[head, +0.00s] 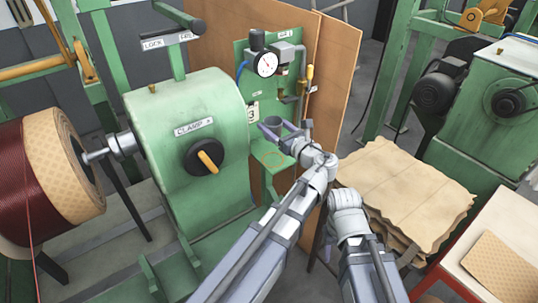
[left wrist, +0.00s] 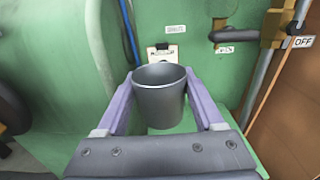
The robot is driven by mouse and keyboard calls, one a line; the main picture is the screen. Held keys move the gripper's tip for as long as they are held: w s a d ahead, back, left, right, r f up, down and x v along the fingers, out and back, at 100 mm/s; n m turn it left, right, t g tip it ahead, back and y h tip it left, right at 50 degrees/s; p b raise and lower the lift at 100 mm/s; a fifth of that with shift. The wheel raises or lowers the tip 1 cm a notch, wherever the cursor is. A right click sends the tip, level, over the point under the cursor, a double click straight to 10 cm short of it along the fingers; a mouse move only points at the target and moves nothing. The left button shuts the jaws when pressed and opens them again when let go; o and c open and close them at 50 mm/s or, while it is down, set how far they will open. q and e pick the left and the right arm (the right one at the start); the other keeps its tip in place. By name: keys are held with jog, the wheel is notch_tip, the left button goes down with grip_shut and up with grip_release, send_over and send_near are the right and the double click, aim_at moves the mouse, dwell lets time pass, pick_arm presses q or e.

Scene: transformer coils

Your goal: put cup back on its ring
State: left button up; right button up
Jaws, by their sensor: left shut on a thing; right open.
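My left gripper (head: 272,131) has its purple fingers shut on a dark grey cup (left wrist: 159,104), one finger on each side. The cup is upright with its open rim up, and looks empty. In the head view the cup (head: 271,121) is held above a small green shelf (head: 258,146) in front of the green gauge panel. A thin yellowish ring (head: 272,159) shows on the shelf, below and nearer than the cup. In the left wrist view the cup and gripper hide the ring. My right arm shows at the lower right, but its fingers are out of sight.
A gauge (head: 265,64), pipes and a yellow-handled valve (head: 309,75) are close behind and right of the cup. The green clamp housing (head: 180,110) with its black knob (head: 204,157) stands left. A brown board (head: 337,70) stands right. Brown sheets (head: 405,190) lie further right.

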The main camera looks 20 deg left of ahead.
pick_arm(q)
jog(key=shift+f+b, duration=4.25)
jog(key=shift+f, duration=0.4)
pick_arm(e)
notch_tip(320, 180, down, 9)
jog(key=shift+f, duration=0.15)
pick_arm(q)
jog(key=shift+f, duration=0.15)
jog(key=o, duration=1.5)
pick_arm(e)
jog(key=shift+f, duration=0.15)
